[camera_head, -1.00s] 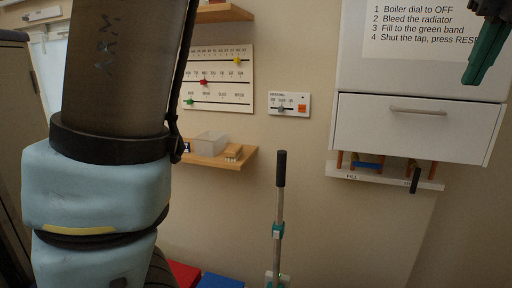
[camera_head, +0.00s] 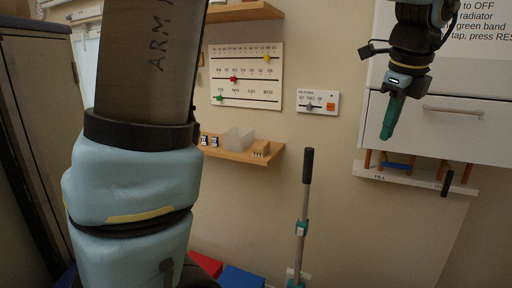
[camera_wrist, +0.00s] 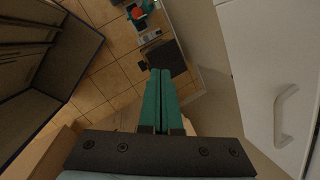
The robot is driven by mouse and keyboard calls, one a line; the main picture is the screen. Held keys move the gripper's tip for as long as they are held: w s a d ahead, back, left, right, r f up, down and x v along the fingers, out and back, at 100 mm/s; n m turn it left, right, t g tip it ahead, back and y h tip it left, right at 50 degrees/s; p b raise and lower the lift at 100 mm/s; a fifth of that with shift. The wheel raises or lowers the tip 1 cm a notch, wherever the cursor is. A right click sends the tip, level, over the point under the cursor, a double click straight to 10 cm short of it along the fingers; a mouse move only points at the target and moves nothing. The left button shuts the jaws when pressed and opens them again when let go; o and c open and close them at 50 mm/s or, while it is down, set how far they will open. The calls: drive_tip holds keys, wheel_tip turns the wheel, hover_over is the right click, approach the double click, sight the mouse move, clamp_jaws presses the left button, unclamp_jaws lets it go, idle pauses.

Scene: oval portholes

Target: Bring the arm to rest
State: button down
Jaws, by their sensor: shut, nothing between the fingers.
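My gripper (camera_head: 388,133) hangs at the upper right of the head view, fingers pointing down, in front of the white drawer cabinet (camera_head: 385,108). Its teal fingers lie together, shut and empty. In the wrist view the closed fingers (camera_wrist: 160,75) point up the picture, with nothing between them. My large blue and dark arm link fills the left of the head view and hides part of the wall and floor.
A drawer handle (camera_head: 452,110) and a shelf of pipes and taps (camera_head: 415,180) are close to my gripper. A pole with a black grip (camera_head: 307,165) stands in the middle. A wooden shelf (camera_head: 240,154) holds a clear bin (camera_head: 238,138). Red (camera_head: 205,262) and blue (camera_head: 240,277) boxes sit low.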

drive_tip(key=w+a+f+n+g+b, duration=0.1)
drive_tip(key=w+a+f+n, duration=0.2)
drive_tip(key=a+f+n, duration=0.6)
drive_tip(key=w+a+f+n+g, duration=0.1)
drive_tip(key=w+a+f+n, duration=0.35)
drive_tip(key=a, duration=0.75)
drive_tip(key=s+a+f+n, duration=0.3)
drive_tip(key=a+f+n, duration=0.1)
drive_tip(key=a+n, duration=0.3)
drive_tip(key=s+a+f+n, duration=0.3)
drive_tip(key=a+f+n, duration=0.1)
drive_tip(key=a+n, duration=0.2)
drive_tip(key=shift+s+a+f+n+b, duration=0.25)
drive_tip(key=shift+s+a+n+b, duration=0.1)
drive_tip(key=shift+n, duration=0.5)
